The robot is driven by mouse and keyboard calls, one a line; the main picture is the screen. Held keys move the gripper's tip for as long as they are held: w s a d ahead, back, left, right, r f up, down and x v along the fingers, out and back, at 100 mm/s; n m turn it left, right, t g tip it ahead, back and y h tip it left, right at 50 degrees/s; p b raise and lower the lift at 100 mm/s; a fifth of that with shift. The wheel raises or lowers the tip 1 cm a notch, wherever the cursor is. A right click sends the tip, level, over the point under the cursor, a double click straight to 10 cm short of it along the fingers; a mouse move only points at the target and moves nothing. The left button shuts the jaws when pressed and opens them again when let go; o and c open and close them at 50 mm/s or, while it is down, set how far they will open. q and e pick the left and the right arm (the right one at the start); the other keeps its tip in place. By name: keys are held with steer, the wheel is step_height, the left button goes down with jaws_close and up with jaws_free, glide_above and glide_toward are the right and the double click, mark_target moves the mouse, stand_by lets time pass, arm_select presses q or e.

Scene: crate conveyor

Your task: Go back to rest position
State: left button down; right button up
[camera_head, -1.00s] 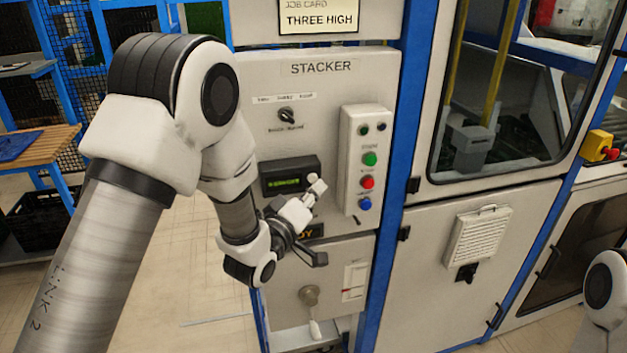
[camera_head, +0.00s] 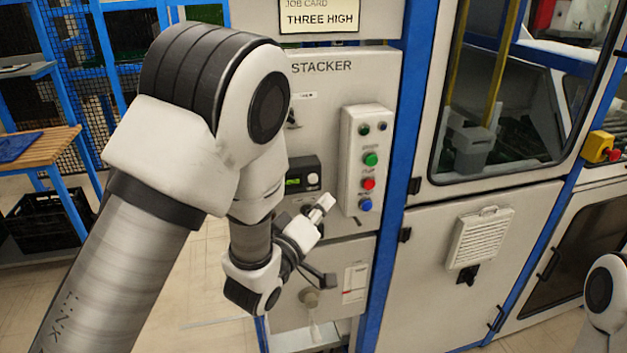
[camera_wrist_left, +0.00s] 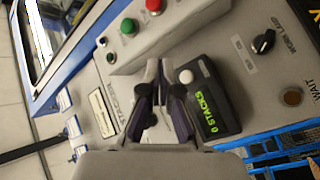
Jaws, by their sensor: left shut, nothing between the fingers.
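My left gripper (camera_head: 322,207) is in front of the STACKER panel (camera_head: 338,85), below the small black display unit (camera_head: 302,176). Its fingers are together with nothing between them. In the left wrist view the left gripper (camera_wrist_left: 157,72) points at the panel, with the display reading "0 STACKS" (camera_wrist_left: 208,118) and its white knob (camera_wrist_left: 186,76) close beside the fingers. I cannot tell the exact gap to the panel, but no contact shows. My right gripper is out of view; only part of my right arm shows at the right edge.
A button box (camera_head: 365,158) with green, red and blue buttons stands out just right of the left gripper. A handle (camera_head: 311,298) is below it. A glazed cabinet (camera_head: 500,130) is to the right. A wooden-topped bench (camera_head: 42,147) stands left, with open floor between.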

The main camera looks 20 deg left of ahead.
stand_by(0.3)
arm_select(q)
steer(key=s+a+f+g+y+b, duration=0.1)
steer(key=s+a+f+g+b, duration=0.2)
steer(key=f, duration=1)
steer(key=s+a+f+n+g+y+b, duration=0.1)
steer(key=s+f+g+b, duration=0.3)
steer(key=f, duration=0.8)
steer(key=s+a+f+g+y+b, duration=0.15)
steer(key=s+f, duration=0.45)
steer(key=f, duration=0.7)
steer(key=s+a+f+m+g, duration=0.1)
steer(key=s+f+m+g, duration=0.3)
steer(key=s, duration=0.6)
steer(key=s+a+f+m+g, duration=0.1)
steer(key=s+f+m+g, duration=0.3)
steer(key=s, duration=0.6)
step_height(320, 180, down, 2)
steer(key=shift+s+a+g+b, duration=0.15)
steer(key=shift+a+g+b, duration=0.15)
steer(key=shift+g, duration=0.65)
steer(key=shift+y, duration=0.25)
